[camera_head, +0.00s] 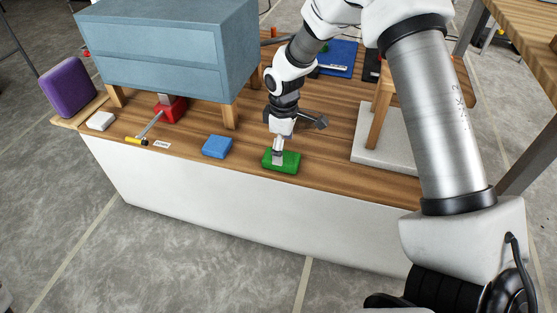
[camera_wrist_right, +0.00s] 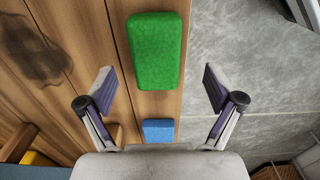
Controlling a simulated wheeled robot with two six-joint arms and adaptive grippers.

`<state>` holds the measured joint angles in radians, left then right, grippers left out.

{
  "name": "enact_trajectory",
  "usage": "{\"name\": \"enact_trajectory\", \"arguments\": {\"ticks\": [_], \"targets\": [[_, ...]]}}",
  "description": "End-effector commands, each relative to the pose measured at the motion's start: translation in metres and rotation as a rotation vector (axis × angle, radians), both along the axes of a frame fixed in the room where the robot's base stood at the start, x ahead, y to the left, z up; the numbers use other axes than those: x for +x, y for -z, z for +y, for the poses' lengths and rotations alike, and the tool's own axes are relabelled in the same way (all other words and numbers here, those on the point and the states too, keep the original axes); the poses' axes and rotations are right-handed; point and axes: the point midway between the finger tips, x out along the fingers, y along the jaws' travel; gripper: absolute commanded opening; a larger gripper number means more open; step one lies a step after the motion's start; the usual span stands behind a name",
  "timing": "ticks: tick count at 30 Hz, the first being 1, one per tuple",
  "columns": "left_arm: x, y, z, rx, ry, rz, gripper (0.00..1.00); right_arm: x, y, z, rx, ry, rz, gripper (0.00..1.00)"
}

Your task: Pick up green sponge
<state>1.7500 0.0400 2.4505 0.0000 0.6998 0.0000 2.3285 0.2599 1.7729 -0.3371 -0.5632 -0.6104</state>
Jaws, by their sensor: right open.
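The green sponge (camera_head: 283,163) lies flat on the wooden bench top, near its front edge. My right gripper (camera_head: 278,154) is right above it in the head view, with the fingers pointing down. In the right wrist view the green sponge (camera_wrist_right: 155,52) shows whole, ahead of the fingers and between their lines. My right gripper (camera_wrist_right: 158,88) is open there, with its two fingers apart and nothing between them. Whether a finger touches the sponge cannot be told. My left gripper is not in view.
A blue sponge (camera_head: 217,146) lies left of the green one and also shows in the right wrist view (camera_wrist_right: 158,130). A blue-grey drawer cabinet (camera_head: 165,50) on wooden legs stands behind. A pale slab (camera_head: 372,153) lies to the right. A red object (camera_head: 172,110) sits under the cabinet.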

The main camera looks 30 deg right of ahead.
Motion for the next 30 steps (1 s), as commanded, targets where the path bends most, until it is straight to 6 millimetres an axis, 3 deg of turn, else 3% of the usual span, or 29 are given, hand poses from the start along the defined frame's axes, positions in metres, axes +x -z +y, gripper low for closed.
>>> {"name": "enact_trajectory", "arguments": {"ticks": [3, 6, 14, 18, 19, 30], "targets": [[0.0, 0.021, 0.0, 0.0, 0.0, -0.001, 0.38, 0.005, 0.029, -0.001, -0.001, 0.001, 0.002, 0.92], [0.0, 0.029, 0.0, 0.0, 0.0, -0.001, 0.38, 0.005, 0.044, -0.001, 0.0, 0.001, 0.003, 0.92], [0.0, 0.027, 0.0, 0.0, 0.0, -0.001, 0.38, 0.005, 0.046, 0.0, 0.0, 0.001, 0.001, 0.92], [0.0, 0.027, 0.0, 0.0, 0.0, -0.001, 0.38, 0.005, 0.046, 0.0, 0.0, 0.001, 0.001, 0.42], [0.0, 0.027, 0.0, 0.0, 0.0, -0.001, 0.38, 0.005, 0.046, 0.0, 0.0, 0.001, 0.001, 0.39], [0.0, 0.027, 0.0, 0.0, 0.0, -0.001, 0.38, 0.005, 0.046, 0.0, 0.001, 0.001, 0.002, 0.38]]}}
